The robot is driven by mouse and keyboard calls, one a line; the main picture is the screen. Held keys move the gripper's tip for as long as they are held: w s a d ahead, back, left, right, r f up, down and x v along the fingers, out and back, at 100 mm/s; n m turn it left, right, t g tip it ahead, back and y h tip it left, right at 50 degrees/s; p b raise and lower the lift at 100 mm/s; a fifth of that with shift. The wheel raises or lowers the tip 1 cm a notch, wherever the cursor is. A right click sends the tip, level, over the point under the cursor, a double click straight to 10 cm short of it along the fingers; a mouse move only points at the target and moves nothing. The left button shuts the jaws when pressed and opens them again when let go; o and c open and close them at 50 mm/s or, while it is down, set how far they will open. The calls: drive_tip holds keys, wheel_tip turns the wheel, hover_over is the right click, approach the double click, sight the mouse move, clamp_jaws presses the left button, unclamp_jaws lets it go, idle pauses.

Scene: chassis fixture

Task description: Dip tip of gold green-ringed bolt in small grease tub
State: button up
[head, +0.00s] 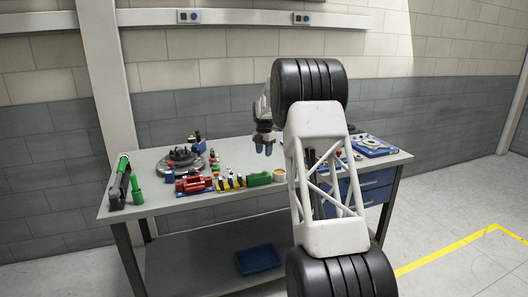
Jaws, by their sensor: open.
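My gripper (264,149) hangs fingers down above the right-middle part of the workbench, open, with nothing seen between its fingers. A small round tub (279,175) with a pale wall and an orange-brown top stands on the bench below and slightly right of my gripper; it looks like the grease tub. Several small bolt-like pieces stand in a yellow holder (230,184) left of the tub. The gold green-ringed bolt cannot be told apart at this size.
A green block (258,179) sits between holder and tub. A red fixture (194,184) and a dark round fixture (182,161) stand further left. A blue tray (373,146) lies at right. My arm hides part of the bench.

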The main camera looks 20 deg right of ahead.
drive_tip(key=shift+f, duration=0.2)
drive_tip(key=shift+f, duration=2.85)
drive_tip(key=shift+f, duration=2.1)
drive_tip(key=shift+r, duration=0.2)
clamp_jaws()
drive_tip(key=shift+r, duration=0.15)
drive_tip(key=shift+r, duration=2.6)
